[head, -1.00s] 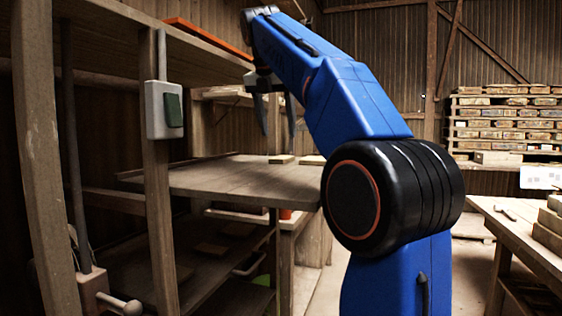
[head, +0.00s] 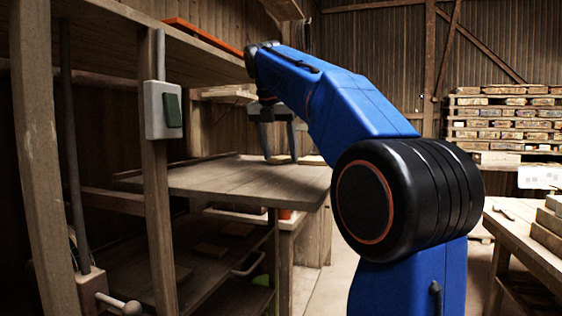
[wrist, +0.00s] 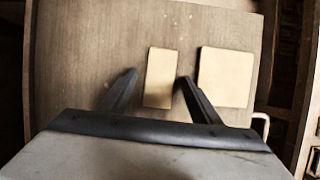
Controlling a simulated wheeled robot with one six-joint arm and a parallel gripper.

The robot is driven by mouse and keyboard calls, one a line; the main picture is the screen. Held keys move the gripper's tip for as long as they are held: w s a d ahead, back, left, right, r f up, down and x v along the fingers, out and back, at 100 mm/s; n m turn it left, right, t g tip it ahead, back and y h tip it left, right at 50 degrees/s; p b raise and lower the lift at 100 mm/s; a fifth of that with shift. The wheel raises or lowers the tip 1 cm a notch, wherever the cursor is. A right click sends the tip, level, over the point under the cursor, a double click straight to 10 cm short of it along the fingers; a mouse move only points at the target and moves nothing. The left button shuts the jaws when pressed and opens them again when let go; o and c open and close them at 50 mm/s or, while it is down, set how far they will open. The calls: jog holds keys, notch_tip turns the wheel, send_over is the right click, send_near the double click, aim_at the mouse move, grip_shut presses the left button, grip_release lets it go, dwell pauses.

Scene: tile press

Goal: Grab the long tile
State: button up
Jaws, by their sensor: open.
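The long tile (wrist: 159,78) is a narrow pale tan piece lying flat on the wooden table (wrist: 80,60) in the wrist view. A wider, squarer pale tile (wrist: 225,77) lies just to its right with a gap between them. My gripper (wrist: 157,80) is open and empty, one finger to the left of the long tile and the other in the gap at its right. The left finger is farther from the tile than the right one. In the head view my gripper (head: 281,156) hangs over the far part of the table; the fingers partly cover the tiles there.
An upper shelf with an orange-edged tray (head: 205,37) overhangs at the left. A post carries a switch box (head: 163,110) nearer to me. A lower shelf sits beneath the table. A bench (head: 530,235) with stacked pieces stands at the right.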

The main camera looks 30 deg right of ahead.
jog(key=c, duration=1.2)
